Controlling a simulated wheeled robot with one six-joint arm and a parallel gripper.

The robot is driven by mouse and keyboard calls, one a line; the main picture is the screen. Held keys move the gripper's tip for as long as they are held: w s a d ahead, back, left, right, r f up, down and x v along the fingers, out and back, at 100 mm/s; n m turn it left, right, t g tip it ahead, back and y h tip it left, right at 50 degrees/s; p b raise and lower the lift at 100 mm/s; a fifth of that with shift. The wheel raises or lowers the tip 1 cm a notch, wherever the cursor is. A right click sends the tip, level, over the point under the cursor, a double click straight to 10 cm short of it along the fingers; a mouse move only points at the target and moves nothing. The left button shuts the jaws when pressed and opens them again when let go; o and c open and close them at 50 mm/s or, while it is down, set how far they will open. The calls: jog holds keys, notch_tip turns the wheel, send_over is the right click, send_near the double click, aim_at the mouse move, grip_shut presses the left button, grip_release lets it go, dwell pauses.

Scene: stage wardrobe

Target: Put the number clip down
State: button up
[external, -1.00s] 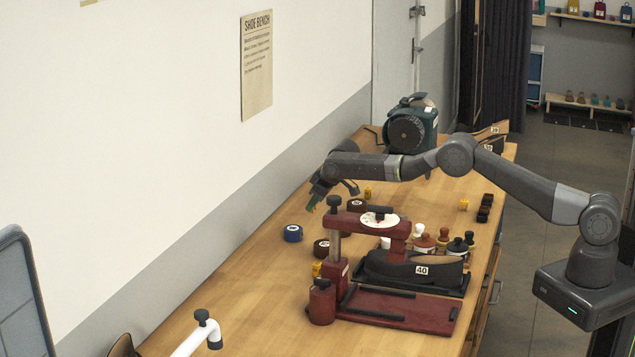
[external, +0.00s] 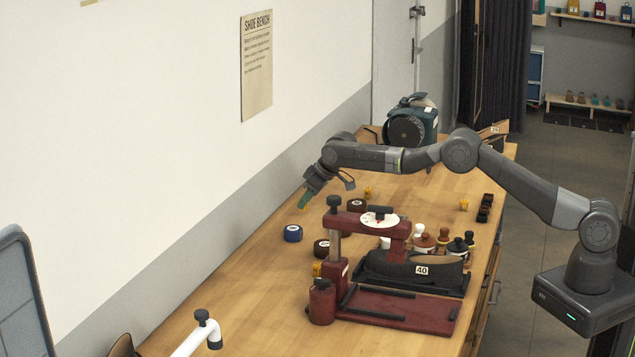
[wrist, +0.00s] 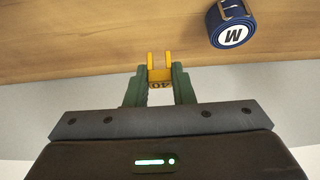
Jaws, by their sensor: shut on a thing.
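My gripper (external: 303,203) is shut on a small yellow number clip, held between its green fingers. In the wrist view the yellow clip (wrist: 160,72) shows between the fingertips, its two prongs pointing away from my gripper and dark digits on its near face. The clip cannot be made out in the external view. My gripper is tilted down over the wall side of the wooden bench (external: 262,262), behind a blue roll (external: 293,233). The blue roll also shows at the upper right of the wrist view (wrist: 232,24), marked with a letter. Any gap between clip and bench is hard to judge.
A dark red press (external: 400,308) with a shoe marked 40 stands at the front. Other yellow clips (external: 367,192) (external: 464,204) stand on the bench. Dark rolls (external: 321,248) lie by the press. Bare wood lies left of the blue roll.

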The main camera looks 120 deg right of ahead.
aim_at(307, 227)
jog(key=shift+f+p, duration=0.5)
jog(key=shift+f, duration=2.1)
jog(key=shift+f, duration=0.2)
jog(key=o, duration=0.9)
jog(key=shift+o, duration=0.2)
jog(key=shift+s+a+r, duration=0.2)
jog(key=shift+r, duration=0.5)
jog(key=b+v, duration=0.2)
jog(key=v, duration=0.9)
jog(key=shift+f, duration=0.15)
